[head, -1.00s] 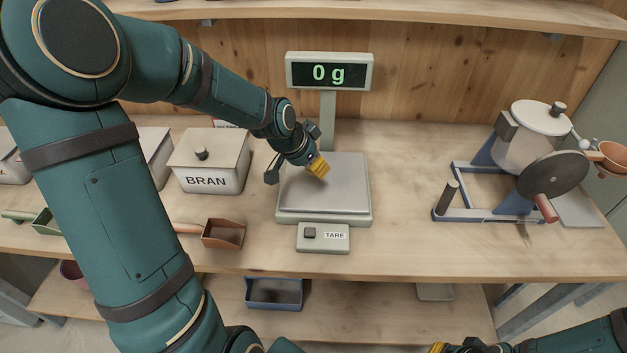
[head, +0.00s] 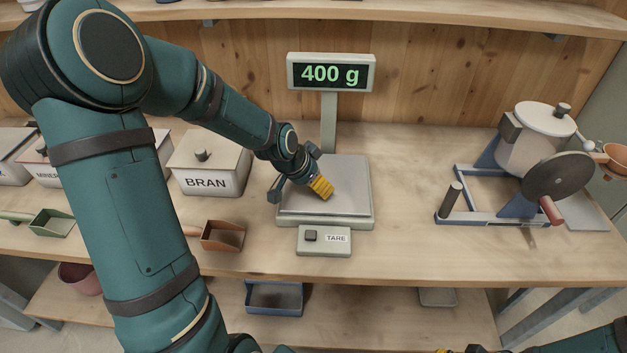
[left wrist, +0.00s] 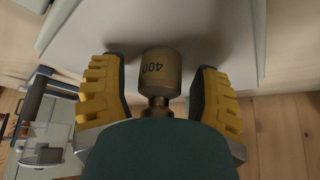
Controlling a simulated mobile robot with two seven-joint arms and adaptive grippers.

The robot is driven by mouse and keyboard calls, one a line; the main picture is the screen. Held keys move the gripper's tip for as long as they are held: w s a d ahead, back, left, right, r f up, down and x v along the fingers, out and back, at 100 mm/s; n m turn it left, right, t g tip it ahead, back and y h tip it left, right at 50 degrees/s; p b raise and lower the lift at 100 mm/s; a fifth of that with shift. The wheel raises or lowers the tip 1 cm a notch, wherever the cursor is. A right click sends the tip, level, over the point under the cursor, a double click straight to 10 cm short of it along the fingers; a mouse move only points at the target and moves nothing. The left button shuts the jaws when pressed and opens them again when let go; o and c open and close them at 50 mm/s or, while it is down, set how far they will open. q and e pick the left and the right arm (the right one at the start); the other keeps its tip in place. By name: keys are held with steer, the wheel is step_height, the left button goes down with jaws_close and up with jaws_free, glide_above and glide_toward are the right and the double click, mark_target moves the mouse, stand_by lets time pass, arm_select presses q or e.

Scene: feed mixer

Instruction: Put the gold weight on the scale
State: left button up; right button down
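The gold weight (left wrist: 160,68), marked 400, stands on the scale's pale plate in the left wrist view. The scale (head: 350,180) is in the middle of the bench, and its display (head: 331,74) reads 400 g. My left gripper (head: 322,188) is low over the plate. Its yellow fingers are open on either side of the weight, with a gap showing at each side. In the head view the fingers hide the weight. My right gripper (head: 441,350) barely shows at the bottom edge, too little to tell its state.
A tare button box (head: 324,240) sits in front of the scale. The BRAN bin (head: 209,165) and a brown scoop (head: 222,236) are to the left. A hand-cranked mixer (head: 535,150) stands at the right. The bench between scale and mixer is clear.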

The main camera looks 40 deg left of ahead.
arm_select(q)
steer(key=shift+s+a+r+p, duration=0.15)
steer(key=shift+r+p, duration=0.15)
steer(key=shift+r, duration=0.25)
steer(key=p+v, duration=0.2)
steer(key=v, duration=0.9)
steer(key=shift+p, duration=0.4)
steer(key=shift+s+r, duration=0.1)
steer(key=shift+r, duration=0.05)
